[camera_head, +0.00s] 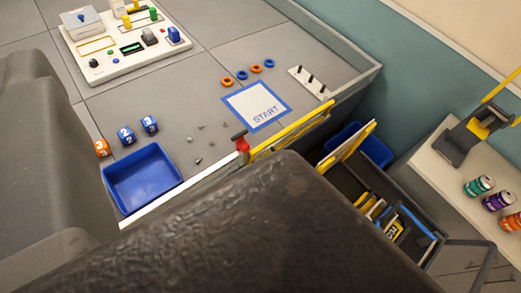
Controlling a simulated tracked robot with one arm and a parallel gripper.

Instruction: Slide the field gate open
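The field gate (292,129) is a yellow panel or frame in the near edge of the grey field, beside the white START square (257,106). It stands across the edge there. Large dark grey parts of my own arm or gripper fill the left side and the bottom of the view, close to the camera. The bottom part covers what lies just below the gate. I cannot make out fingertips, and no contact with the gate or knob shows.
On the field are a blue tray (144,179), several numbered cubes, small loose screws, orange and blue rings, a pegged white block (310,82) and a white control board (124,43). Outside at right are a dark open bin (362,187) and a white bench (450,180) with cans.

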